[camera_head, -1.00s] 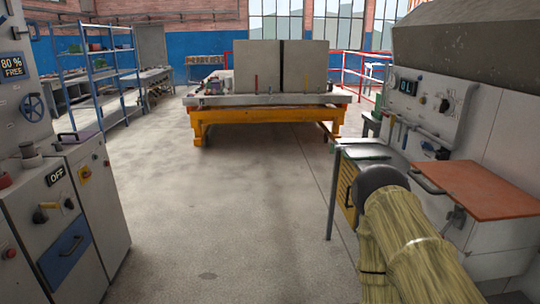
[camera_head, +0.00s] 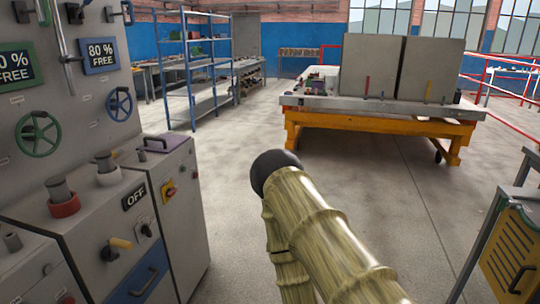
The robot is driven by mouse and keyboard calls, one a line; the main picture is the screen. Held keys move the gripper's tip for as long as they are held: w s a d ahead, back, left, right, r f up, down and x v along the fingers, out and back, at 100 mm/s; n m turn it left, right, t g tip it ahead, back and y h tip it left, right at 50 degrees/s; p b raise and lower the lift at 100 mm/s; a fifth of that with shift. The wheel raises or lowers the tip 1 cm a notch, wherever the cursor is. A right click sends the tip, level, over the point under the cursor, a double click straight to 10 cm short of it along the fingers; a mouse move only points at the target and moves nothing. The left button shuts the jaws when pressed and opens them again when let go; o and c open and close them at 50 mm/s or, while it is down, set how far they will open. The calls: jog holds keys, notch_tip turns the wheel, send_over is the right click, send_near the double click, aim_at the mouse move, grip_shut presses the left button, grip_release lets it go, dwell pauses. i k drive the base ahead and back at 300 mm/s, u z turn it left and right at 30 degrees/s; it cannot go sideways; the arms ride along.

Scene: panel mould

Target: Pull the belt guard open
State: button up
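A yellow slatted panel (camera_head: 512,258) with a dark handle (camera_head: 522,278) stands at the right edge of the head view, set in a grey-legged frame. It looks like the belt guard, and it appears shut, though its right side is cut off by the picture edge. My arm, in a straw-coloured ribbed sleeve with a black rounded joint, reaches up from the bottom middle, to the left of the panel and apart from it in the picture. My gripper does not show.
A grey control cabinet (camera_head: 165,215) with handwheels, knobs and a blue handle stands close on the left. An orange-framed table (camera_head: 380,122) with two grey panels is at the back right. Blue shelving (camera_head: 207,62) stands behind. The floor between is clear.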

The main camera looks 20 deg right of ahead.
aim_at(510, 261)
jog(key=z, duration=0.2)
jog(key=i, duration=1.7)
jog(key=z, duration=1.55)
jog(key=i, duration=0.85)
jog(key=z, duration=0.85)
